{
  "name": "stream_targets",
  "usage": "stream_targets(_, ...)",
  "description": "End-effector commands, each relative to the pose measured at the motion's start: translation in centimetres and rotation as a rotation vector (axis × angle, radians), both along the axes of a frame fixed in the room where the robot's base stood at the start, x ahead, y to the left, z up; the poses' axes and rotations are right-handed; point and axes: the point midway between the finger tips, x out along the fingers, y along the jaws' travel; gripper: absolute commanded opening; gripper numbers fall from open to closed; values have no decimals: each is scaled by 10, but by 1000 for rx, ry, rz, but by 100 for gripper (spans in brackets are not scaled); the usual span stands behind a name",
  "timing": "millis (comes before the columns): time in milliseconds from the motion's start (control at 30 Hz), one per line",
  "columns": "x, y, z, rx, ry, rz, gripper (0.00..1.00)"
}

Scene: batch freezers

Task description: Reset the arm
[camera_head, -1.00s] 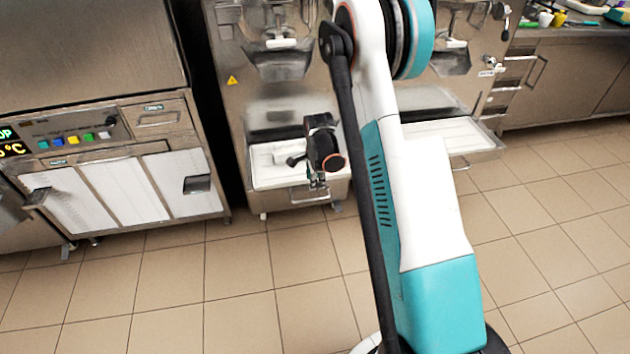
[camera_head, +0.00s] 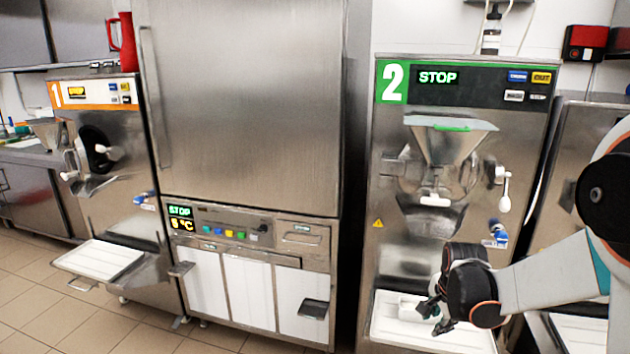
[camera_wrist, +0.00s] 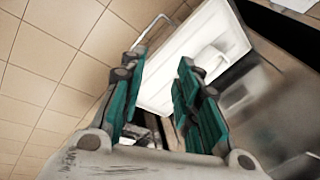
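My arm reaches in from the right edge of the head view. My gripper (camera_head: 440,318) hangs in front of the lower part of the batch freezer marked 2 (camera_head: 398,150), over its white tray (camera_head: 395,335). In the wrist view my gripper (camera_wrist: 160,66) has its two teal-padded fingers apart, with nothing held between them. A white object (camera_head: 408,306) sits on the tray just left of the gripper. The tray (camera_wrist: 165,88) and the white object (camera_wrist: 208,62) also show beyond the fingers in the wrist view.
A steel cabinet (camera_head: 240,110) with a STOP display stands left of freezer 2. Freezer 1 (camera_head: 115,205), with an extended tray (camera_head: 100,260) and a red jug (camera_head: 122,42) on top, is farther left. Another machine (camera_head: 575,130) is at the right. Tiled floor (camera_head: 110,330) is clear at lower left.

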Motion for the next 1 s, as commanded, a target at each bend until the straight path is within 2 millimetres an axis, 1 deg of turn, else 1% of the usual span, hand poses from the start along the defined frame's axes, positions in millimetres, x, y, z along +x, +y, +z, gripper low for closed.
stream_targets(33, -9, 7, 16, -15, -10, 49, 30)
stream_targets(200, -39, 27, 61, -74, -44, 226, 30)
stream_targets(267, -50, 34, 74, -97, -57, 288, 30)
stream_targets(400, -79, 49, 102, -151, -85, 430, 30)
stream_targets(500, -101, 59, 118, -193, -104, 531, 30)
stream_targets(600, -124, 68, 132, -237, -123, 631, 30)
stream_targets(733, -153, 79, 144, -297, -149, 760, 30)
stream_targets(867, -183, 89, 152, -360, -174, 888, 30)
stream_targets(1000, -213, 99, 155, -431, -199, 1017, 30)
